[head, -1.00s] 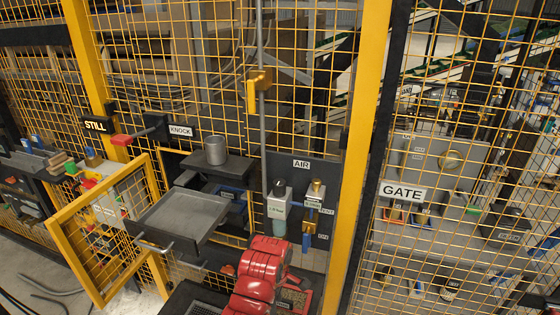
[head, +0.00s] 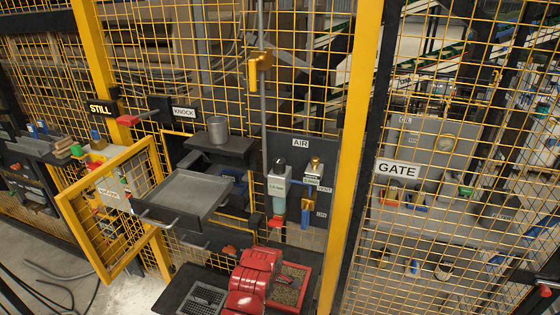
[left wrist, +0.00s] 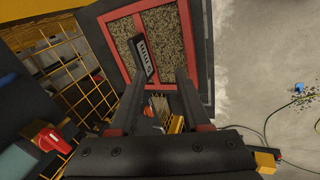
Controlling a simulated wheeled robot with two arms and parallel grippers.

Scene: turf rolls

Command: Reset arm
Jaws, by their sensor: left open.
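My left gripper (left wrist: 160,78) shows in the left wrist view. Its two dark fingers stand apart with nothing between them, and they point toward a red-framed tray of brown granules (left wrist: 167,30) with a dark labelled bar lying across it. I cannot tell the height of the fingertips above it. In the head view the same tray (head: 291,284) is at bottom centre, beside a red jointed body that I take to be my left arm. My right gripper is in neither view.
A yellow mesh fence with posts (head: 352,160) spans the scene. An open yellow mesh door (head: 92,245) stands at left. A grey tray (head: 185,195) juts out at centre-left, with a grey cup (head: 217,130) on the shelf behind. The AIR panel (head: 300,143) and GATE sign (head: 398,169) are further right.

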